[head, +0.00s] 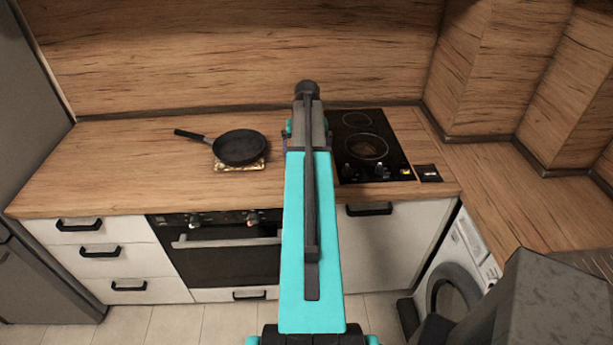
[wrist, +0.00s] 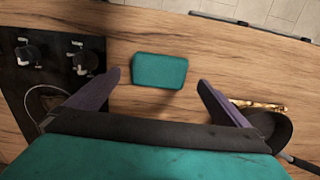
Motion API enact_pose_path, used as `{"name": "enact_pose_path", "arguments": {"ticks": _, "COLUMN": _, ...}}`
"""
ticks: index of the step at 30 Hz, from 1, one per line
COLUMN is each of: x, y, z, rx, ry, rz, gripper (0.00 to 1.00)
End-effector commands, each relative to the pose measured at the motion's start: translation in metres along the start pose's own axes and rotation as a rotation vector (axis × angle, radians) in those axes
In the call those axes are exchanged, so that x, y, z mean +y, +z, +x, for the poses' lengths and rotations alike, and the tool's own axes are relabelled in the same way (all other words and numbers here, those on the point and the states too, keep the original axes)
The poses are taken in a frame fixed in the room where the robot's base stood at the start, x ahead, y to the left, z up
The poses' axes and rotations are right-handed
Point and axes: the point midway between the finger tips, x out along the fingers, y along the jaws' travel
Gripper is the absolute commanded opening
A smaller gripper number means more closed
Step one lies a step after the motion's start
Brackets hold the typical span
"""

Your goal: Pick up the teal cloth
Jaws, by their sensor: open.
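The teal cloth (wrist: 160,71) lies flat on the wooden counter in the wrist view, a small rectangle with rounded corners. My gripper (wrist: 158,82) is open above the counter, its two dark purple fingers spread apart. The cloth shows between and just beyond the fingertips, with nothing held. I cannot tell the exact height of the fingers above it. In the head view my own arm covers the cloth and most of the gripper.
A black hob (head: 370,147) with knobs is right of my arm in the head view. A dark frying pan (head: 240,147) sits on a patterned trivet (head: 240,166) to the left. The counter (head: 120,165) further left is clear. A wooden splashback (head: 230,55) stands behind.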

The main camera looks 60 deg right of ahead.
Motion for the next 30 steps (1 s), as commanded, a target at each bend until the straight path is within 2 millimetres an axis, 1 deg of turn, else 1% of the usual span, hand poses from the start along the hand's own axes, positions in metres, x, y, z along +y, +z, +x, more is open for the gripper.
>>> {"name": "enact_pose_path", "arguments": {"ticks": 4, "x": 0.0, "y": 0.0, "z": 0.003, "rx": 0.0, "ry": 0.0, "rz": 0.0, "gripper": 1.0}}
{"name": "enact_pose_path", "arguments": {"ticks": 7, "x": 0.0, "y": 0.0, "z": 0.008, "rx": 0.0, "ry": 0.0, "rz": 0.001, "gripper": 1.0}}
{"name": "enact_pose_path", "arguments": {"ticks": 18, "x": 0.001, "y": 0.002, "z": 0.045, "rx": -0.001, "ry": 0.0, "rz": 0.001, "gripper": 1.0}}
{"name": "enact_pose_path", "arguments": {"ticks": 21, "x": 0.001, "y": 0.002, "z": 0.05, "rx": -0.001, "ry": 0.0, "rz": 0.002, "gripper": 1.0}}
{"name": "enact_pose_path", "arguments": {"ticks": 30, "x": 0.001, "y": 0.002, "z": 0.052, "rx": 0.0, "ry": 0.0, "rz": 0.002, "gripper": 1.0}}
